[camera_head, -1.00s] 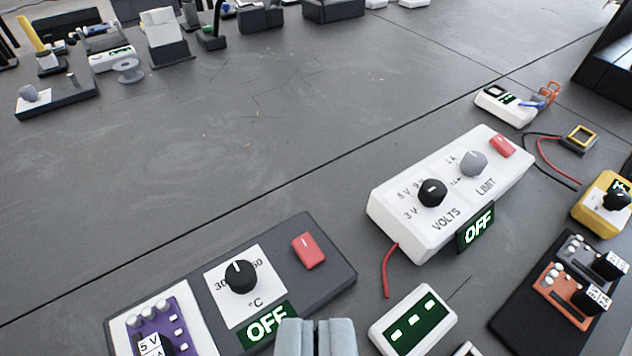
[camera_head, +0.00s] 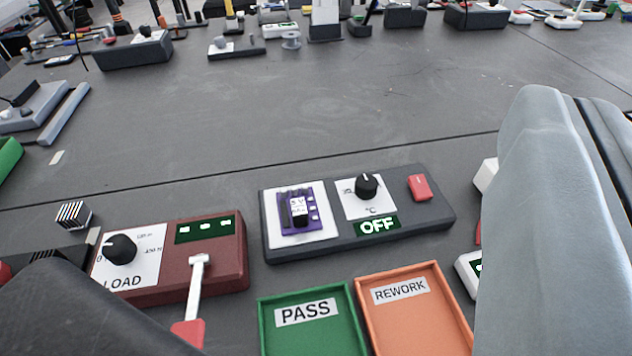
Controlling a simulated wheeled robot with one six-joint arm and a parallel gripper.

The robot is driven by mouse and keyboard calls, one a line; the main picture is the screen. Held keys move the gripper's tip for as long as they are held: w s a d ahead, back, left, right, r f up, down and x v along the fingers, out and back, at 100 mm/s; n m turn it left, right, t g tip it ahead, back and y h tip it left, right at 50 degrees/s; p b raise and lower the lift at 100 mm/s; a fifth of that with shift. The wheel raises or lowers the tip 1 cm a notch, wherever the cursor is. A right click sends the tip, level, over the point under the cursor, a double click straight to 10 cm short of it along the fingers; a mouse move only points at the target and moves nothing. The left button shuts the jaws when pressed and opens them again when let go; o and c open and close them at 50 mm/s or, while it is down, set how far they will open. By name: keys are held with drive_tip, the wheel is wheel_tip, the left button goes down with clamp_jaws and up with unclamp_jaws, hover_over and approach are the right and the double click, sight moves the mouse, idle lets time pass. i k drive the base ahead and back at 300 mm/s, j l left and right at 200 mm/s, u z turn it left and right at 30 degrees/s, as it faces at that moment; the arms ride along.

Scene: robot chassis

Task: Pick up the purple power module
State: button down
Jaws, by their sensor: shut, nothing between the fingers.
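The purple power module (camera_head: 312,214) sits on a white square at the left end of a dark grey temperature unit (camera_head: 384,241). It has a black-and-white part on its front with small white lettering, and small light buttons on its right. My gripper (camera_head: 575,105) looms large and pale grey at the right edge, close to the camera and partly cut off. Its two fingers are together with a dark slit between them, and nothing shows in them. It is to the right of the module in the picture and apart from it.
The temperature unit carries a black knob, a red switch (camera_head: 419,187) and an OFF display. A dark red LOAD unit (camera_head: 217,262) with a lever stands left. Green PASS (camera_head: 262,325) and orange REWORK (camera_head: 366,325) trays lie in front. The table behind (camera_head: 330,110) is mostly clear.

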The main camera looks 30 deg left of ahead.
sight(298, 211)
drive_tip(key=k+z, duration=0.1)
drive_tip(key=k, duration=0.4)
drive_tip(key=k+l+z, duration=0.1)
drive_tip(key=k, duration=0.45)
drive_tip(key=k+l+z, duration=0.1)
drive_tip(key=k, duration=0.4)
